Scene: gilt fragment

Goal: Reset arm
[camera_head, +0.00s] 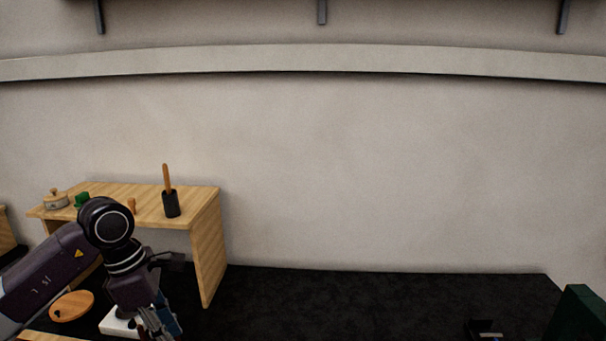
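My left arm comes in from the left and bends down at a dark joint in front of a wooden shelf. My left gripper (160,323) points down at the bottom edge of the head view, in front of the shelf and next to a white item (112,324) on the black surface. Its fingertips are cut off or too small to make out, so I cannot tell whether it is open or holds anything. My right gripper is not clearly in view.
A wooden shelf (208,248) carries a lidded pot (55,200), a green item (82,199) and a black holder (171,205) with a wooden handle. A round wooden board (72,306) lies lower left. The black countertop (370,300) is clear mid-right. A dark green box (580,316) stands right.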

